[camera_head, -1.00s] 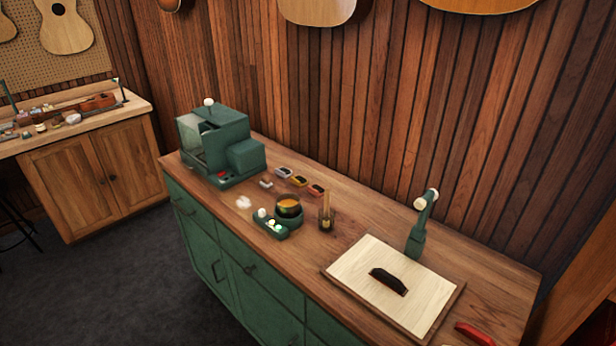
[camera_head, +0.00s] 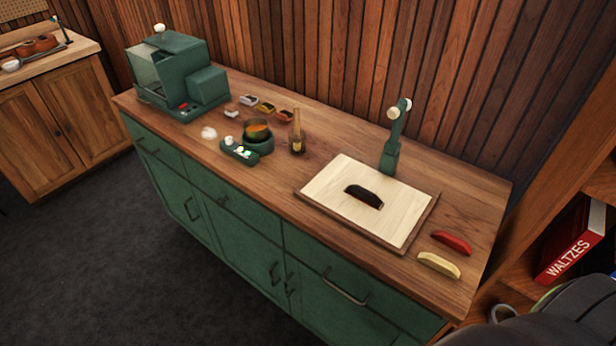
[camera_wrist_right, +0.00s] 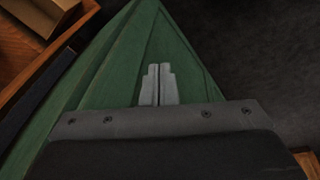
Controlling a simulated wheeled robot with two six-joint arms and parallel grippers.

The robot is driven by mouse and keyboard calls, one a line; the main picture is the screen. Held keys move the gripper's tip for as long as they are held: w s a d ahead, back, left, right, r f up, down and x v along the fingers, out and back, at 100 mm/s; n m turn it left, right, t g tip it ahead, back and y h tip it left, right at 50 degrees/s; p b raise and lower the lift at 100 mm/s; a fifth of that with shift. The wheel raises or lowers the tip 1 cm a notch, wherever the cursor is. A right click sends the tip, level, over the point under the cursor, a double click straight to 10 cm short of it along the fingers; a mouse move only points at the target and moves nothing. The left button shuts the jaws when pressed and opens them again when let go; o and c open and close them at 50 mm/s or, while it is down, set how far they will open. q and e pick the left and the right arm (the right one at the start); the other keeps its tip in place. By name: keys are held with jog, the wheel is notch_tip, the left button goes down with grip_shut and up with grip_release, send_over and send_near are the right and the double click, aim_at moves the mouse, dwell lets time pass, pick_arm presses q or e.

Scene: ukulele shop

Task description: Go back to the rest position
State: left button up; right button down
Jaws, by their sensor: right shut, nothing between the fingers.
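My right gripper (camera_wrist_right: 158,72) shows in the right wrist view, its two grey fingers closed together with nothing between them. Green cabinet surface lies beyond the fingers there, and the gripper appears apart from it. Neither gripper shows clearly in the head view; a dark rounded part of my own body shows at the bottom right corner. My left gripper is out of view.
A green cabinet with a wooden top (camera_head: 330,235) carries a green machine (camera_head: 175,75), a small pot (camera_head: 257,135), a pale board (camera_head: 375,208) with a dark block (camera_head: 364,195), and red (camera_head: 452,242) and cream (camera_head: 439,264) pieces. A shelf with a red book (camera_head: 572,240) stands right. Dark floor lies left.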

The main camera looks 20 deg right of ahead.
pick_arm(q)
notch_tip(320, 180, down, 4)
jog(key=b, duration=0.3)
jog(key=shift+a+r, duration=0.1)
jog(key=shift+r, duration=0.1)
pick_arm(e)
jog(key=s+a+f+g, duration=0.1)
jog(key=s+f, duration=1.1)
jog(key=f, duration=0.1)
jog(key=shift+a+f, duration=0.15)
jog(key=shift+f, duration=0.1)
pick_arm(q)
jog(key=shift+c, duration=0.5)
